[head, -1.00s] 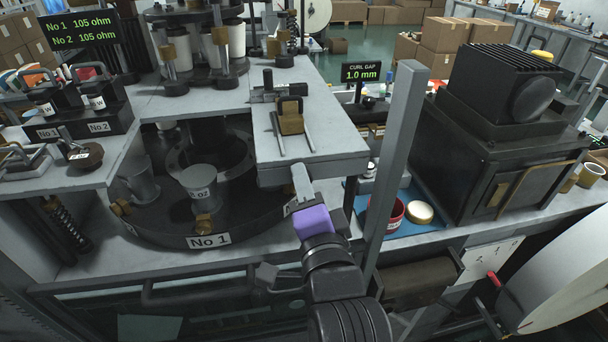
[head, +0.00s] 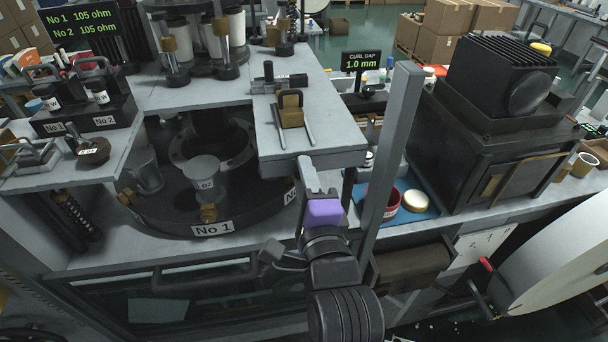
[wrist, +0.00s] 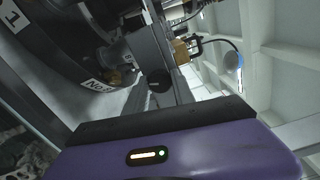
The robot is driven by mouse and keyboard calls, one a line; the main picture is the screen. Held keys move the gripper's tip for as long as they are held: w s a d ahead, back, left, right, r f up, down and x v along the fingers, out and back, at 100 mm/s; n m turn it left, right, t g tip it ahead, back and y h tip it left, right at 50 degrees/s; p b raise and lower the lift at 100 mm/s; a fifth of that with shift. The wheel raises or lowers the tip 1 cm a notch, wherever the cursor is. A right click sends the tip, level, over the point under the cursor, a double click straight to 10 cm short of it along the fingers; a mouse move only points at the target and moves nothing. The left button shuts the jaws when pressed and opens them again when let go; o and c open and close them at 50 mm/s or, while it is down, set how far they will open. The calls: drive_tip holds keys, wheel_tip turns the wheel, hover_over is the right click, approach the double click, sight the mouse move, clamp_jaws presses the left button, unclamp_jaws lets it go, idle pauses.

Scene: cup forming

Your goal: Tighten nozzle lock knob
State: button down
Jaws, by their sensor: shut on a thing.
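A dark round knob (wrist: 158,80), which looks like the nozzle lock knob, shows in the wrist view below a grey bar. My gripper (wrist: 155,98) reaches up to it with its grey fingers and is shut on it. In the head view my gripper (head: 307,168), with its purple housing, points up at the front edge of the grey overhanging plate (head: 335,140). The knob is hidden there behind the fingers and plate. A brass block (head: 291,112) with a dark handle sits on the plate, and it also shows in the wrist view (wrist: 181,50).
The dark round turntable (head: 160,222) labelled No 1 carries grey cups (head: 205,172) left of my gripper. A grey post (head: 392,150) stands close on the right. Beyond it are a red-rimmed cup (head: 388,203) on a blue mat and a dark furnace-like box (head: 480,150).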

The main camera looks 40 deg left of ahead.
drive_tip(key=c, duration=1.1)
unclamp_jaws()
drive_tip(key=shift+o, duration=0.2)
drive_tip(key=b+v, duration=0.1)
drive_tip(key=v, duration=0.7)
drive_tip(key=shift+b, duration=0.3)
